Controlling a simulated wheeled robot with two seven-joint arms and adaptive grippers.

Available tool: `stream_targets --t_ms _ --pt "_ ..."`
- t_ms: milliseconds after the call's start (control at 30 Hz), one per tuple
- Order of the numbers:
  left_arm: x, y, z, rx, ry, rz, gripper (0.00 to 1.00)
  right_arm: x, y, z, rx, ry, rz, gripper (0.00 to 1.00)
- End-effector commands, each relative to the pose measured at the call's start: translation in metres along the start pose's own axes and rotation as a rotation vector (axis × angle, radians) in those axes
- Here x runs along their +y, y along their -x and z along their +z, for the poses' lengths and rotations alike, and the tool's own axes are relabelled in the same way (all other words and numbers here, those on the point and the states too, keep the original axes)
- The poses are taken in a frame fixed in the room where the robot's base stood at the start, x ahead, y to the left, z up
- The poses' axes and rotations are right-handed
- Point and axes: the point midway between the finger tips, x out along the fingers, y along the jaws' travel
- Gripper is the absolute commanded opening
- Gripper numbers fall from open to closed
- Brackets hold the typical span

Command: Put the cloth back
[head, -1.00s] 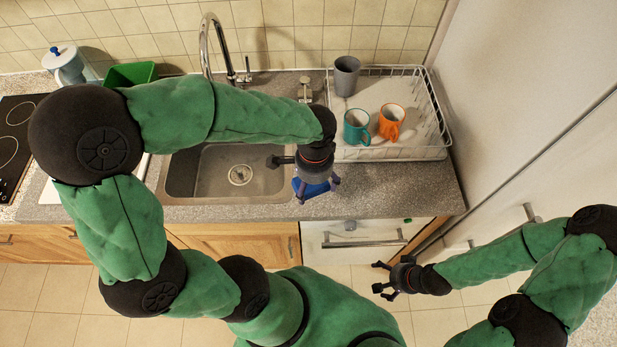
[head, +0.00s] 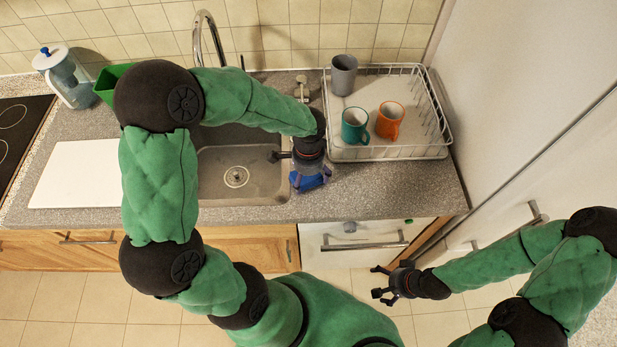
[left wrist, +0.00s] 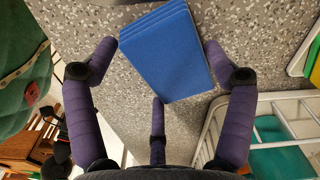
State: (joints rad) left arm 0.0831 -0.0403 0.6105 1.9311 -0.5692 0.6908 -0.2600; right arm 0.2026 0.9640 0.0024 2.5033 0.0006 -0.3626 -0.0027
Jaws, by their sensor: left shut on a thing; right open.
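The blue folded cloth (head: 312,183) is at the counter's front strip, just right of the sink. In the left wrist view the cloth (left wrist: 168,50) shows as a flat, layered blue block among the fingers, over the speckled counter. My left gripper (head: 309,176) points down from above and is shut on the cloth. Whether the cloth touches the counter is unclear. My right gripper (head: 380,283) is open and empty, in front of the white appliance door and away from the counter.
The sink (head: 240,185) lies left of the cloth. A wire dish rack (head: 392,153) at the right holds a grey cup (head: 344,76), a teal mug (head: 355,127) and an orange mug (head: 390,122). Counter in front of the rack is clear.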

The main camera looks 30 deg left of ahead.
Motion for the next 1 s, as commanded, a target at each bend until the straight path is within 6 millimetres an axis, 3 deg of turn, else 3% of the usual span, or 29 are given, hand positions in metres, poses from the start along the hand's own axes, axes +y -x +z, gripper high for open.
stream_targets --t_ms 367,400,433,833,1000 --pt "0.0 -0.004 0.0 0.0 0.001 0.0 0.48 0.001 -0.003 0.0 0.0 0.0 0.0 0.93" --pt "0.0 -0.003 0.0 0.0 0.001 0.0 0.92 0.001 -0.002 0.0 0.0 0.0 0.0 0.93" --pt "0.0 -0.003 0.0 0.0 0.001 0.0 1.0 0.001 -0.002 0.0 0.0 0.0 0.0 0.93" --pt "0.0 -0.002 0.0 0.0 0.001 -0.001 1.0 0.0 -0.001 0.0 0.0 0.0 0.0 0.93" --pt "-0.001 0.013 0.0 0.001 0.001 -0.003 1.0 -0.002 0.005 0.0 0.0 0.0 0.0 0.93"
